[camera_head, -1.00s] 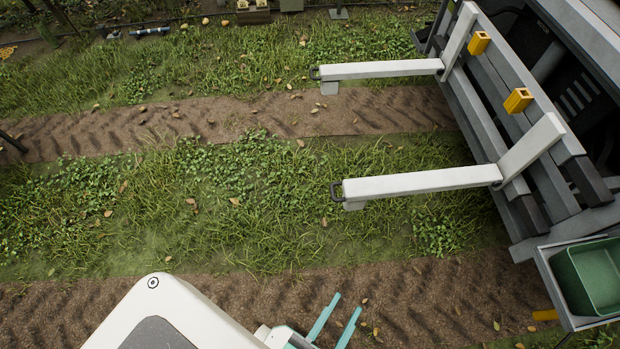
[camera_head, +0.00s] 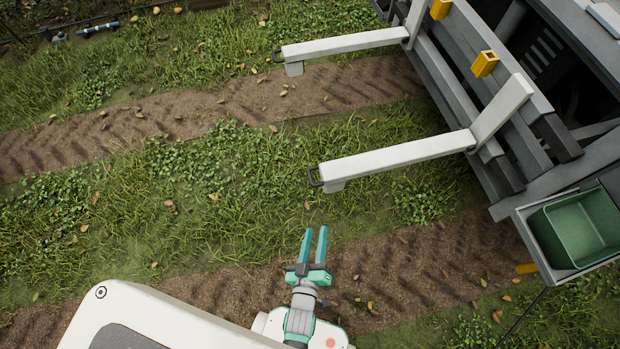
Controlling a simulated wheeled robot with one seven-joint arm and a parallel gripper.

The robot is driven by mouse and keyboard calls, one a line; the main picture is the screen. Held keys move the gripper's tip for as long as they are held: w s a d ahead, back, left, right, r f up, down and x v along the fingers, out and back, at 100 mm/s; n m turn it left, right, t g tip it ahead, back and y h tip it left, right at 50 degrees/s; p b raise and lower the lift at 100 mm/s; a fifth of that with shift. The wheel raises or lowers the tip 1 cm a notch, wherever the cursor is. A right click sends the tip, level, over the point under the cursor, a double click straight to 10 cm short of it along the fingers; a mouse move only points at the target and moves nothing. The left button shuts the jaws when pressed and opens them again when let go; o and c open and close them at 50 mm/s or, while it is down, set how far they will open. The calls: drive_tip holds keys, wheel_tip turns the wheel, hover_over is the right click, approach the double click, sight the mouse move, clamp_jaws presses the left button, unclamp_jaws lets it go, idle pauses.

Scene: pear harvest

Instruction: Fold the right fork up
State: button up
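Two white forks stick out to the left from the grey carriage of a vehicle, both lowered and roughly level. The picture alone does not settle which one counts as right. My gripper (camera_head: 314,230) has two teal fingers apart with nothing between them. It points up the picture, below the nearer fork's tip and apart from it.
A green bin (camera_head: 577,230) sits in a grey frame at the vehicle's near corner. Yellow blocks (camera_head: 485,64) are on the carriage. Grass and dirt tracks (camera_head: 220,100) with fallen leaves lie open left of the forks. A blue-grey tube lies at the far left (camera_head: 97,28).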

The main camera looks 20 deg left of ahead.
sight(310, 177)
drive_tip(key=w+a+f+n, duration=0.2)
drive_tip(key=w+a+f, duration=0.1)
drive_tip(key=w, duration=0.4)
drive_tip(key=w+a+f+n+y, duration=0.1)
drive_tip(key=w+a+f+n, duration=0.1)
drive_tip(key=w, duration=0.6)
drive_tip(key=w+a+f+n, duration=0.2)
drive_tip(key=w+a+f, duration=0.2)
drive_tip(key=w, duration=0.3)
drive_tip(key=shift+w+a+f+y, duration=0.2)
drive_tip(key=shift+f+y, duration=0.1)
drive_tip(key=shift+f, duration=0.1)
clamp_jaws()
